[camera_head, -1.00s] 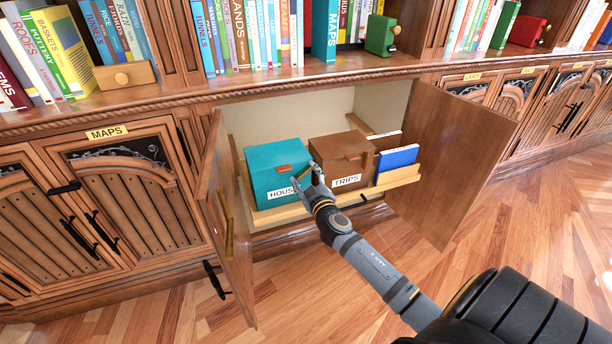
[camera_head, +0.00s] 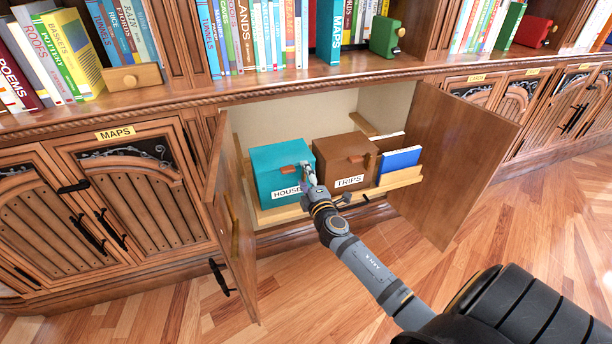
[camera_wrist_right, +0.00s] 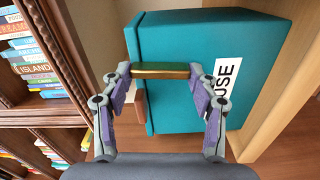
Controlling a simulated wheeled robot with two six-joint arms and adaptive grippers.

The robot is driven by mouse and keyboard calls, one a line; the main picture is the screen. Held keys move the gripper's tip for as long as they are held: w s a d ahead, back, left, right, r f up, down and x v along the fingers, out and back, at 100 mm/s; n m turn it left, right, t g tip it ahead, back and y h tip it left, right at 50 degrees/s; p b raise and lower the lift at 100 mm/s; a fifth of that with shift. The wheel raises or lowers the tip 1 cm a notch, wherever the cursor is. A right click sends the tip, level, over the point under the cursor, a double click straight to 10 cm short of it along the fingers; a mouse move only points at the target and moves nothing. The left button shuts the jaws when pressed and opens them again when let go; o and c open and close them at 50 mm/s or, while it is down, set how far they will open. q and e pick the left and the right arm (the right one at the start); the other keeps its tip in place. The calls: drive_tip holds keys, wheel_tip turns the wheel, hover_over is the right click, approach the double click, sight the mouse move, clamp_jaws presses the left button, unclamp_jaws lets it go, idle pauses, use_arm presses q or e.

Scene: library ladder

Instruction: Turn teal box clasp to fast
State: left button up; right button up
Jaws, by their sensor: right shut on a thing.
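The teal box (camera_head: 265,183), labelled HOUSE, stands in the open cabinet on a pull-out tray (camera_head: 405,178). It also shows in the wrist view (camera_wrist_right: 215,35). A brown tab (camera_head: 289,169) is on its front near the lid. The brass clasp (camera_wrist_right: 160,70) spans between my right fingertips against the box front. My right gripper (camera_head: 308,175) is shut on this clasp at the box's right front side; it also shows in the wrist view (camera_wrist_right: 160,76). In the head view the fingers mostly hide the clasp, so its exact angle is hard to tell. My left gripper is not in view.
A brown box (camera_head: 335,160) labelled TRIPS stands close on the right, with a blue book (camera_head: 398,160) beyond it. The open left door (camera_head: 232,220) and open right door (camera_head: 450,160) flank the opening. The wooden floor in front is clear.

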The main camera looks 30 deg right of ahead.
drive_tip(key=shift+a+n, duration=0.1)
drive_tip(key=shift+n, duration=0.5)
drive_tip(key=o, duration=0.7)
drive_tip(key=shift+o, duration=0.8)
drive_tip(key=shift+s+a+f, duration=0.1)
drive_tip(key=shift+s, duration=0.15)
drive_tip(key=v, duration=1.1)
drive_tip(key=shift+s, duration=0.2)
